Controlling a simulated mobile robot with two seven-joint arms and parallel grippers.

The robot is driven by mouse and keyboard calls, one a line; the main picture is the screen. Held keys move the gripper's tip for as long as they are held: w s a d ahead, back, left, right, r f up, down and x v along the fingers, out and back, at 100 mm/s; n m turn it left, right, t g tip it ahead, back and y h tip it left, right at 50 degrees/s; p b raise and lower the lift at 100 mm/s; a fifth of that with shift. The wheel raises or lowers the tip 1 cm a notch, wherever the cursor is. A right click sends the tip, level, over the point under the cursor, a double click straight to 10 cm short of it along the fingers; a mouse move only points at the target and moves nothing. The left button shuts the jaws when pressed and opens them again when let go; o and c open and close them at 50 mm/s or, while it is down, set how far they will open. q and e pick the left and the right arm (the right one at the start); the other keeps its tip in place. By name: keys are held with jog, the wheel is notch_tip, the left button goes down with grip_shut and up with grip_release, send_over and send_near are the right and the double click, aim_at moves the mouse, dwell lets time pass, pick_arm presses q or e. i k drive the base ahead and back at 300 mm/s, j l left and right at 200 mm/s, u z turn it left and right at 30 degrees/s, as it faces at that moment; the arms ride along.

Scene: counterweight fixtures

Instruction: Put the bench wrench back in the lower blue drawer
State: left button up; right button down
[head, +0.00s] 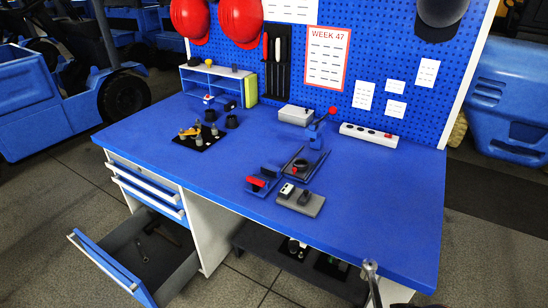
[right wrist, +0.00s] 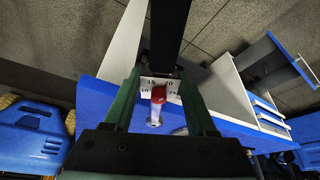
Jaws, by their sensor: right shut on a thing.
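The bench wrench (right wrist: 159,94) is between the green fingers of my right gripper (right wrist: 160,84). It shows a white plate with numbers, a red part and a silver end; a black bar beyond the plate looks like its handle. In the head view its silver end (head: 370,268) stands up at the bottom, in front of the bench's front edge. My right gripper is shut on it. The lower blue drawer (head: 110,270) is pulled out at the left, with small grey tool shapes inside. My left gripper is not in view.
The blue bench top (head: 370,205) carries fixtures (head: 300,170), a black plate with small parts (head: 198,138), a grey box (head: 295,115) and a power strip (head: 368,134). The upper drawers (head: 145,188) look shut. A dark shelf (head: 265,250) lies under the bench.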

aim_at(155, 283)
jog(key=k+j+u, duration=0.1)
jog(key=u, duration=0.45)
jog(key=i+j+u, duration=0.2)
jog(key=u, duration=0.15)
jog(key=i+j+u, duration=0.65)
jog(key=i+j, duration=0.25)
jog(key=i, duration=0.15)
jog(key=i+j, duration=0.25)
jog(key=i, duration=0.2)
jog(key=i+j, duration=0.2)
jog(key=i, duration=0.25)
jog(key=j+u, duration=0.05)
